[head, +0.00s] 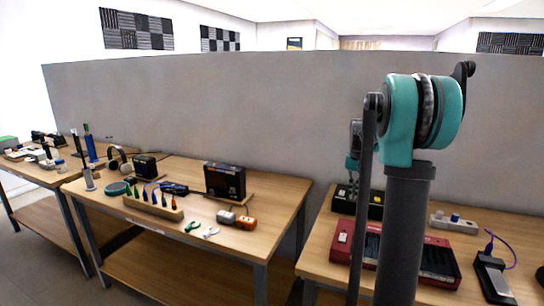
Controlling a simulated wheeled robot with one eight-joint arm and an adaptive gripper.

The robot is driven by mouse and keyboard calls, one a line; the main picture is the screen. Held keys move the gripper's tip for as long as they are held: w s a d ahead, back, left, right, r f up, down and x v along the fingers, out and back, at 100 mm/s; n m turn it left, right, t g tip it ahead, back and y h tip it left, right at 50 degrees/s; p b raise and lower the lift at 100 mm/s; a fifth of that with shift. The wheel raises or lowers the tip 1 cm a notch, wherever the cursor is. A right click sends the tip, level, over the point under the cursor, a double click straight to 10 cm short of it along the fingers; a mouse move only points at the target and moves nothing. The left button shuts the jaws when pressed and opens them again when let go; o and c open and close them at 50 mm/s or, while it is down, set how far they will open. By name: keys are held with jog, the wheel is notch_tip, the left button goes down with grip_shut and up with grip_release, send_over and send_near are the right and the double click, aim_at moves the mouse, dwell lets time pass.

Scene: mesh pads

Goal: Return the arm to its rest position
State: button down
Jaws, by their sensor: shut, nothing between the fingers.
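My arm rises at the right of the head view, with a dark upright link, a large teal joint at its top and a thin dark link hanging down beside it. A small teal and grey part of my arm shows behind that thin link, at its left. I cannot make out my gripper's fingers in this view. No object is seen held by the arm.
A wooden table (140,225) at the left bears a black box (225,181), headphones and small tools. The right table (320,262), behind my arm, holds a red case (436,262), a black device (494,278) and a white block (453,223). A grey partition (250,110) stands behind both tables.

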jog(key=s+a+f, duration=0.1)
jog(key=s+a, duration=0.1)
jog(key=s, duration=0.2)
jog(key=s+a+f+n+t, duration=0.1)
jog(key=s+a+f, duration=0.1)
jog(key=s, duration=0.2)
jog(key=s+a+f+n+t, duration=0.1)
jog(key=s+a+f, duration=0.1)
jog(key=s, duration=0.3)
jog(key=shift+s+a, duration=0.1)
jog(key=shift+a, duration=0.4)
jog(key=s+a+f+n+t, duration=0.1)
jog(key=s+f, duration=0.3)
jog(key=s, duration=0.4)
jog(key=s+a+f+n+t, duration=0.1)
jog(key=s+a+f, duration=0.2)
jog(key=s, duration=0.6)
notch_tip(320, 180, down, 2)
jog(key=shift+s+a+f, duration=0.2)
jog(key=shift+a+f, duration=0.05)
jog(key=shift+a, duration=0.15)
